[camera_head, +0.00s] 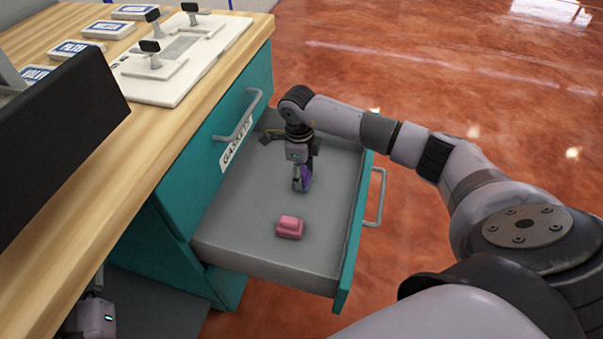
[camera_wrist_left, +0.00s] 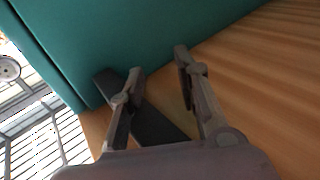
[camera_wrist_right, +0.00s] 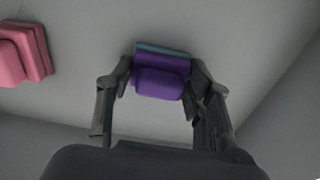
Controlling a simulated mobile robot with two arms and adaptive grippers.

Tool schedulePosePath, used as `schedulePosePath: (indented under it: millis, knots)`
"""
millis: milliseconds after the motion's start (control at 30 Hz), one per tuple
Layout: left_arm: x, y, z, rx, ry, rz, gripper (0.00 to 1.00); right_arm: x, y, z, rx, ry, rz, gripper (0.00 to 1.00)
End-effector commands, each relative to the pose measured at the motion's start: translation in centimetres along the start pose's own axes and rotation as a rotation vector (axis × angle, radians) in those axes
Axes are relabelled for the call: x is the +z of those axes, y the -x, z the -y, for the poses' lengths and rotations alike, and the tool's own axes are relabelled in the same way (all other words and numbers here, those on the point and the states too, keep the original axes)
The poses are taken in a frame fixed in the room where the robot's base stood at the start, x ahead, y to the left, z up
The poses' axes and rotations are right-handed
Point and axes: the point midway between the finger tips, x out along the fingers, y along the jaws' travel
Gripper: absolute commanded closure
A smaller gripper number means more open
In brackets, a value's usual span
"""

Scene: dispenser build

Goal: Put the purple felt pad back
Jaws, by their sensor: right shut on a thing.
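The purple felt pad (camera_wrist_right: 162,83) is between the fingers of my right gripper (camera_wrist_right: 160,88), which is shut on it. In the head view the pad (camera_head: 304,178) shows as a small purple patch under my right gripper (camera_head: 300,182), inside the open drawer (camera_head: 240,222). A teal layer shows along the pad's far edge in the right wrist view. I cannot tell whether the pad touches the drawer floor. My left gripper (camera_wrist_left: 160,90) is open and empty in its wrist view, near a teal surface; only part of that arm shows in the head view.
A pink block (camera_head: 289,227) lies in the drawer nearer the front, apart from my right gripper. The wooden worktop (camera_head: 100,150) carries a white fixture (camera_head: 185,60) and several labelled packs. A dark panel stands at left.

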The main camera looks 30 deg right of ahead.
Motion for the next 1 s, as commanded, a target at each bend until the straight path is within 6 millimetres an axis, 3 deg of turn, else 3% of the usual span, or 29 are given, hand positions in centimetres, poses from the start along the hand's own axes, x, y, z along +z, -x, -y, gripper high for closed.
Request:
schedulePosePath:
  millis: [167,200,500,867,1000]
  knots:
    - [0.0,0.0,0.0,0.000,0.000,0.000,0.70,0.0,0.0,0.0,0.000,0.000,0.000,1.00]
    - [-0.1,0.0,0.0,0.000,0.000,-0.005,0.70,0.0,0.0,0.0,0.000,0.000,0.000,0.52]
    - [-0.1,0.0,0.0,0.000,0.000,-0.003,0.70,0.0,0.0,0.0,0.000,0.000,0.000,0.33]
    - [-0.1,0.0,0.0,0.000,0.000,0.004,0.70,0.0,0.4,0.0,-0.001,0.000,0.001,0.33]
    - [1.8,0.3,0.3,-0.006,-0.002,0.109,0.70,0.1,1.8,0.1,-0.002,-0.001,0.003,0.33]
